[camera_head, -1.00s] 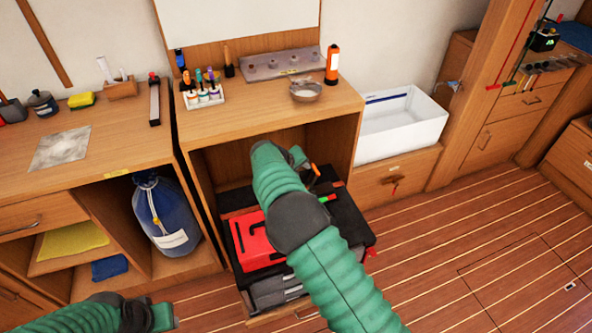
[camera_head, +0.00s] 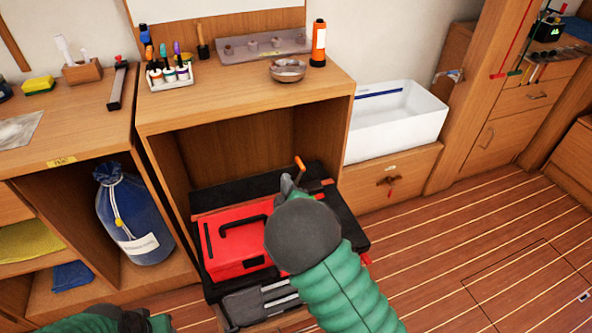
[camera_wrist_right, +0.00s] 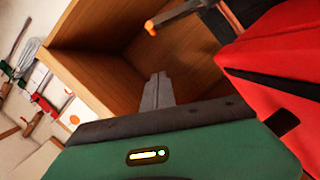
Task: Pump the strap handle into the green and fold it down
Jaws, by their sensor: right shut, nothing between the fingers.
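The strap handle, a dark lever with an orange tip (camera_head: 299,162), stands up at the back of the black tray, behind my right gripper. In the right wrist view the handle (camera_wrist_right: 185,14) crosses the top, apart from my fingers. My right gripper (camera_head: 286,183) is shut and empty, just left of and in front of the handle; its grey fingers (camera_wrist_right: 157,92) point into the wooden bay. My forearm hides part of the tray, and I cannot make out a green zone. My left gripper (camera_head: 140,321) is at the bottom left edge, its jaws unclear.
A red case (camera_head: 225,262) with a black handle lies on the black tray (camera_head: 345,222), inside the open bay. A bowl (camera_head: 287,71), an orange cylinder (camera_head: 318,45) and a pen rack (camera_head: 170,77) stand above. A white bin (camera_head: 405,125) stands right.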

